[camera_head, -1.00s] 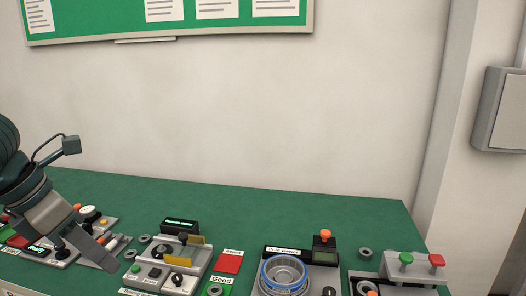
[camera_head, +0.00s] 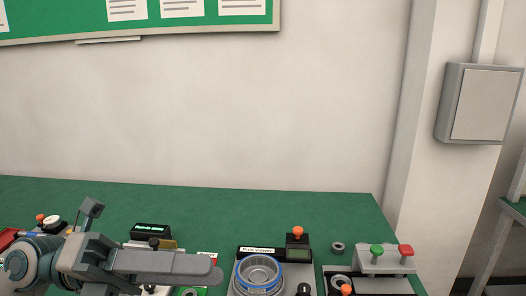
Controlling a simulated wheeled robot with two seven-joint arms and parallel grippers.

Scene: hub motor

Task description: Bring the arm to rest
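My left gripper (camera_head: 205,270) comes in from the lower left and points right, above the front part of the green bench (camera_head: 300,203). It is seen from the side, so one finger covers the other and I cannot tell whether it is open or shut. No held object shows at its tip. It hides much of the device with the dark display (camera_head: 151,230). My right gripper is not in view.
A grey ring (camera_head: 338,247) lies between. A grey wall box (camera_head: 482,104) hangs at right. The bench's back strip is clear.

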